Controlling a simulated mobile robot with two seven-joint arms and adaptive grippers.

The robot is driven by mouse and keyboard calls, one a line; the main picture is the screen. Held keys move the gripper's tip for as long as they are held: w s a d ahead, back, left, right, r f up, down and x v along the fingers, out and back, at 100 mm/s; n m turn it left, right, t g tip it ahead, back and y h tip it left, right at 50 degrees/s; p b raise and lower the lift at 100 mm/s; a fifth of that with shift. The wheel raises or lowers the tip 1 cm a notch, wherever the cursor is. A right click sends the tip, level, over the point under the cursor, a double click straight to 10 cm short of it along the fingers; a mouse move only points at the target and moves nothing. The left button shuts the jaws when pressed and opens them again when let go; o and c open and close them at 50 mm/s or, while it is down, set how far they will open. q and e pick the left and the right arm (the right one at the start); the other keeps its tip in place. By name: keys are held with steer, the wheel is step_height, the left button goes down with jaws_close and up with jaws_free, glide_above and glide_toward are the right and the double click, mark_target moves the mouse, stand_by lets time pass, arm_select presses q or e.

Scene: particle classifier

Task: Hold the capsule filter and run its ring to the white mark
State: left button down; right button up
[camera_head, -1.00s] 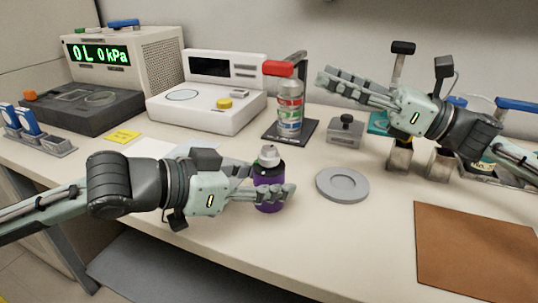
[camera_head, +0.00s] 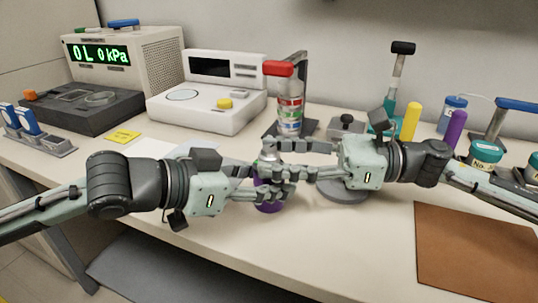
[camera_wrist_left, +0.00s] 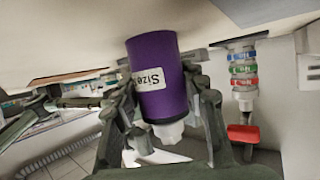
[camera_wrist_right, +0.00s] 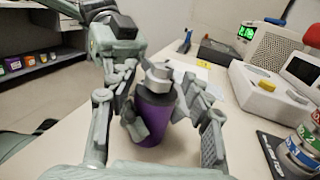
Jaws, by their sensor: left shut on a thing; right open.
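The capsule filter (camera_head: 268,207) has a purple body and a grey-white top. It stands upright near the table's front edge, mostly hidden by fingers in the head view. My left gripper (camera_head: 270,190) is shut on the purple body. In the left wrist view the filter (camera_wrist_left: 158,55) shows a white "Size" label and a dark band near its pale top. My right gripper (camera_head: 272,160) is open, its fingers on either side of the filter's upper part. In the right wrist view the filter (camera_wrist_right: 155,115) and its grey top (camera_wrist_right: 158,75) lie between the fingers. I cannot make out the white mark.
A grey round dish (camera_head: 345,193) lies just under my right gripper. A bottle with coloured bands (camera_head: 290,108) stands behind on a stand. A white device (camera_head: 208,103) is at back left. A brown mat (camera_head: 475,250) is at right. Jars and coloured cylinders stand at back right.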

steer(key=shift+a, duration=0.8)
steer(key=shift+c, duration=0.6)
jaws_close()
